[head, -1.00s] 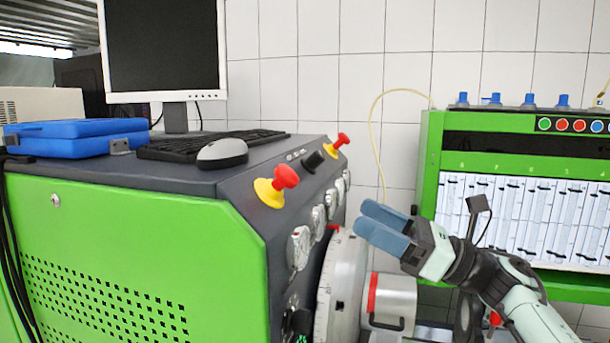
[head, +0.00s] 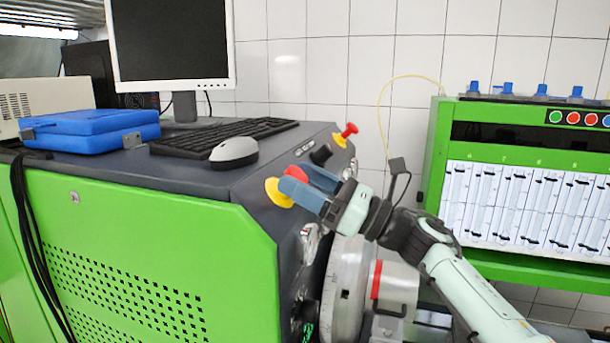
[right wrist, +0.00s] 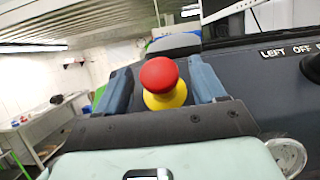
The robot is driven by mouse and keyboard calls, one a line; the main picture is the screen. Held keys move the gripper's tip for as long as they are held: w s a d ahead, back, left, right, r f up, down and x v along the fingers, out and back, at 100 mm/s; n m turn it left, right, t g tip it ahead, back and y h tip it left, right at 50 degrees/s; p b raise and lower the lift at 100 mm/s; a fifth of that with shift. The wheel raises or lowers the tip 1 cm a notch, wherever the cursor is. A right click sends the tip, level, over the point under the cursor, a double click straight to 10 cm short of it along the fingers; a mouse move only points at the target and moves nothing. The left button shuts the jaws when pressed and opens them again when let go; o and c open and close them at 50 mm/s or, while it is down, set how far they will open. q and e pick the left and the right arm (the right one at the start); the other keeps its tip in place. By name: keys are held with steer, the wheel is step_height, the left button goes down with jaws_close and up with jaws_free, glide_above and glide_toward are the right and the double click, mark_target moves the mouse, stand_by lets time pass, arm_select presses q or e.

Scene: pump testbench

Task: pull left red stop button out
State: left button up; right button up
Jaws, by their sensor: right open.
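The left red stop button (head: 297,173) has a red mushroom head on a yellow base (head: 276,193), on the sloped dark panel of the green bench. My right gripper (head: 302,181) is open around it in the head view, its blue fingers hiding part of the head and base. In the right wrist view the red head (right wrist: 159,74) and yellow base (right wrist: 166,97) show between the two spread fingers, with a gap visible on each side. I cannot tell whether a finger touches it. My left gripper is in neither view.
A second red stop button (head: 349,131) on a yellow base sits farther back on the panel, with a black knob (head: 321,154) between. A mouse (head: 234,153), keyboard (head: 225,135) and blue case (head: 90,134) lie on the bench top. A green test cabinet (head: 436,160) stands at right.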

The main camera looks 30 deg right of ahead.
steer(key=shift+c, duration=0.6)
jaws_close()
steer(key=shift+s+d+r, duration=0.35)
steer(key=shift+s+r, duration=0.15)
steer(key=shift+r, duration=0.15)
steer(key=shift+o, duration=0.6)
jaws_free()
steer(key=shift+f, duration=0.1)
